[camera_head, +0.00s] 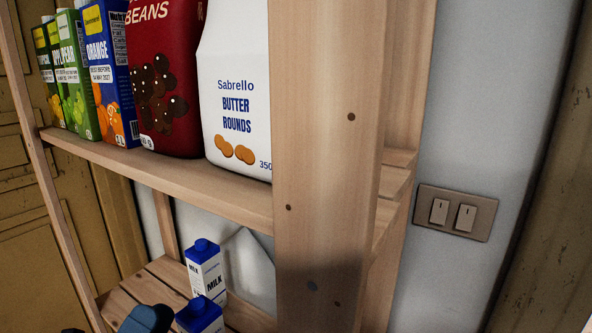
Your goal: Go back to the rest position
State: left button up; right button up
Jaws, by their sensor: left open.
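Only the tips of my left gripper (113,324) show, at the bottom edge left of centre. Its two dark fingertips are apart, with nothing seen between them; the rest is cut off by the frame. The fingertips are just left of a blue-topped milk carton (200,316) at the bottom edge. A second milk carton (206,268) stands upright behind it on the lower shelf (160,289). I cannot tell whether the gripper touches the nearer carton. My right gripper is not in view.
A thick wooden post (326,150) stands close in front at the centre. The upper shelf (200,185) holds juice cartons (101,60), a red beans package (165,80) and a white Butter Rounds package (236,90). A light switch (455,213) is on the wall at right.

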pick_arm(q)
jog(key=s+a+f+n+g+y+p, duration=0.1)
jog(key=s+a+f+n+y+p, duration=0.15)
jog(key=f+n+y, duration=0.5)
jog(key=s+a+f+n+g+y+p, duration=0.1)
jog(key=s+a+f+n+g+y, duration=0.25)
jog(key=n, duration=0.65)
jog(key=s+a+f+n+g+y+p, duration=0.1)
jog(key=s+f+n+g+y+p, duration=0.2)
jog(key=s+f+n+g, duration=0.3)
jog(key=s+f+n, duration=0.5)
jog(key=s+f, duration=0.3)
jog(key=f, duration=0.1)
jog(key=shift+s, duration=0.25)
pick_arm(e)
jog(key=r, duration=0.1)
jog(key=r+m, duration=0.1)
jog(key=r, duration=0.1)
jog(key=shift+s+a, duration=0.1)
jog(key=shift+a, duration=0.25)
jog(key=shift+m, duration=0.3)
